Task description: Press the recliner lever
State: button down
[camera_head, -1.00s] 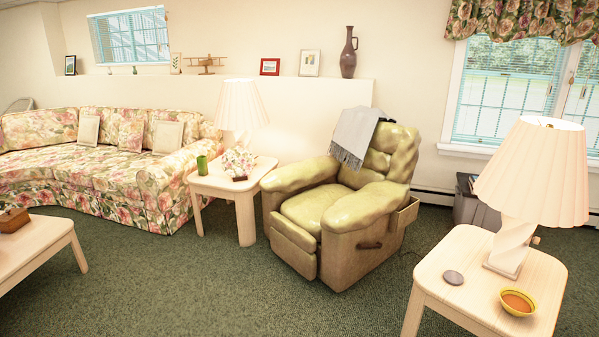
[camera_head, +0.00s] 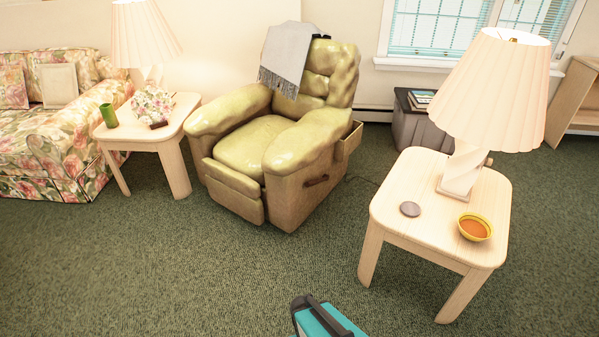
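The green recliner (camera_head: 245,145) stands upright in the middle of the head view, with its footrest folded in. Its lever (camera_head: 317,180) is a small dark handle on the recliner's right side panel, below the armrest. Nothing touches the lever. My gripper is not in view.
A side table (camera_head: 393,222) with a lamp, a grey disc (camera_head: 410,209) and a yellow bowl (camera_head: 474,227) stands right of the recliner. Another side table (camera_head: 171,133) stands left. A teal object with a dark handle (camera_head: 322,318) shows at the bottom edge. Green carpet is clear in front.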

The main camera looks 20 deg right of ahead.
aim_at(308, 185)
jog(key=u, duration=0.05)
jog(key=i, duration=1.25)
jog(key=u, duration=0.5)
